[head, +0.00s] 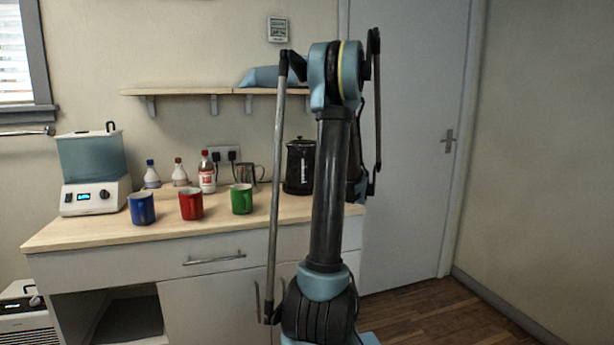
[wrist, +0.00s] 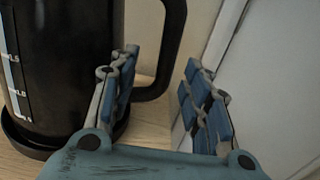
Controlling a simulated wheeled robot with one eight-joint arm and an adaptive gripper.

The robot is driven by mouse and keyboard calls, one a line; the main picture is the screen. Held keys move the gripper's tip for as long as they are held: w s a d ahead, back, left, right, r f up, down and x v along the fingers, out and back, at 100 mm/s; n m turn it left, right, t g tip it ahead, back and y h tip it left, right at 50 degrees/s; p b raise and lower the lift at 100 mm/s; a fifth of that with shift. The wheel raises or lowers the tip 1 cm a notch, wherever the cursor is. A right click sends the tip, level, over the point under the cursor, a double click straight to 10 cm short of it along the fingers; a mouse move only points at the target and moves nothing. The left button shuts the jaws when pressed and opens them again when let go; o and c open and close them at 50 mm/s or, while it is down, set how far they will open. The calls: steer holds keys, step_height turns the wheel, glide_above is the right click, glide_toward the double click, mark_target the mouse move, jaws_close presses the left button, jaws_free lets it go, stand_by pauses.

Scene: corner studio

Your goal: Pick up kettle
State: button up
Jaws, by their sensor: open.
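The black kettle (head: 299,168) stands upright on the wooden counter, at its right end, partly hidden behind my arm in the head view. In the wrist view the kettle (wrist: 65,65) fills the left side, with its level marks on the far left and its black handle (wrist: 176,50) on the right. My gripper (wrist: 158,75) is open, with its blue-padded fingers apart. The left finger is close beside the kettle's body and overlaps it in the picture; I cannot tell if they touch. The lower end of the handle shows between the fingers. In the head view my gripper is mostly hidden behind my arm.
Blue (head: 142,208), red (head: 191,204) and green (head: 241,198) mugs stand on the counter (head: 100,233). Several bottles and a metal jug (head: 249,174) stand behind them. A white appliance (head: 92,178) is at the left. A shelf (head: 180,92) hangs above. A closed door (head: 405,140) is to the right.

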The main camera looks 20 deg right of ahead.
steer(key=shift+w+d+r, duration=0.1)
steer(key=shift+w+d, duration=0.05)
steer(key=shift+w, duration=1.25)
steer(key=shift+w+d, duration=0.1)
steer(key=shift+w, duration=1.25)
steer(key=shift+c, duration=0.3)
